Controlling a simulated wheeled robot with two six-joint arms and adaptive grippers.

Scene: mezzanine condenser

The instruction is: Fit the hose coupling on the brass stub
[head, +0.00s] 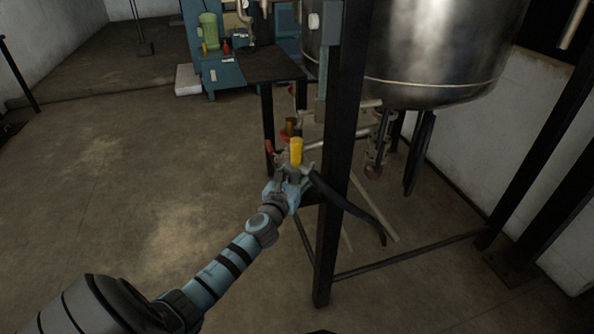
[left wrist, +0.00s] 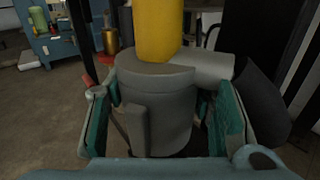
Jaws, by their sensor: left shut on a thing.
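The hose coupling (left wrist: 158,112) is a grey cylinder with a yellow upper part and a grey side branch. My left gripper (head: 290,186) is shut on its grey body, with a teal finger on either side in the left wrist view (left wrist: 160,125). A black hose (head: 350,207) runs from the coupling down to the right. The brass stub (head: 291,125) appears just behind the yellow part in the head view. In the left wrist view the brass stub (left wrist: 110,41) stands beyond the coupling, to its left, apart from it in the picture. My right gripper is out of view.
A dark upright post (head: 338,150) stands close right of the gripper. A large steel tank (head: 430,50) is behind it, with pipes below. A red handle (head: 268,147) is near the stub. A blue machine (head: 225,73) stands at the back. The left floor is clear.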

